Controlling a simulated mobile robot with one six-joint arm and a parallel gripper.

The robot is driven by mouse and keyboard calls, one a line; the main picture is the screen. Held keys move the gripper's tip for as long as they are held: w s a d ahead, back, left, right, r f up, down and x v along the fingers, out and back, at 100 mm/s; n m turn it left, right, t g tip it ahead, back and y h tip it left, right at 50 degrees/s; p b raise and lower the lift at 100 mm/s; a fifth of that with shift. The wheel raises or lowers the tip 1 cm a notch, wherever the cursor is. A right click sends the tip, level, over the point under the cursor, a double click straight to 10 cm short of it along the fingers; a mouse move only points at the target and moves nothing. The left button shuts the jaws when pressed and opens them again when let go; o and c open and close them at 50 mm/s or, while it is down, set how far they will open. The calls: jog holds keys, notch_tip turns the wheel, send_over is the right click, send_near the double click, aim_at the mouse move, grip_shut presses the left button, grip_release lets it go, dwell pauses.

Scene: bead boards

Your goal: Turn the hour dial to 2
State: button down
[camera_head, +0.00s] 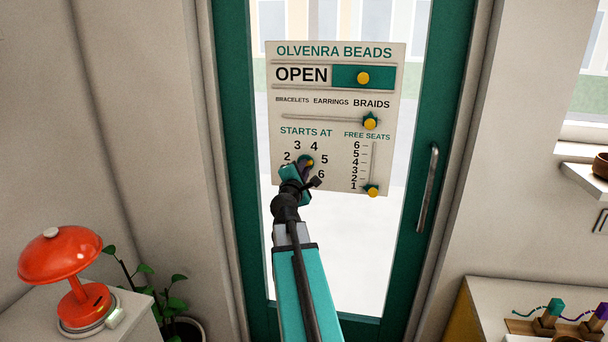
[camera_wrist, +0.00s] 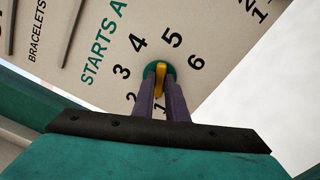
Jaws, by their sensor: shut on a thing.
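The hour dial (camera_head: 306,160) is a small green round knob with a yellow grip bar, under "STARTS AT" on the white sign board (camera_head: 330,134). Numbers ring it; 2, 3, 4, 5 and 6 show in the head view. In the wrist view the dial (camera_wrist: 162,67) sits between the fingers of my gripper (camera_wrist: 161,88), which is shut on its yellow bar. My gripper (camera_head: 303,167) partly covers the dial's lower side and the 1 in the head view. I cannot tell which number the dial points to.
Other sliders on the board have yellow knobs: OPEN (camera_head: 363,78), BRAIDS (camera_head: 370,123) and free seats (camera_head: 373,191). The board hangs on a green-framed glass door with a metal handle (camera_head: 427,190). A red lamp (camera_head: 68,267) stands at lower left, a counter (camera_head: 490,292) at lower right.

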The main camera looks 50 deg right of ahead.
jog(key=m+b, duration=0.2)
jog(key=b, duration=0.1)
jog(key=m+b, duration=0.5)
jog(key=b, duration=0.2)
jog(key=shift+f+m, duration=0.3)
jog(key=c, duration=1.8)
grip_release()
jog(key=shift+r, duration=0.1)
jog(key=shift+o, duration=0.2)
jog(key=shift+s+a, duration=0.1)
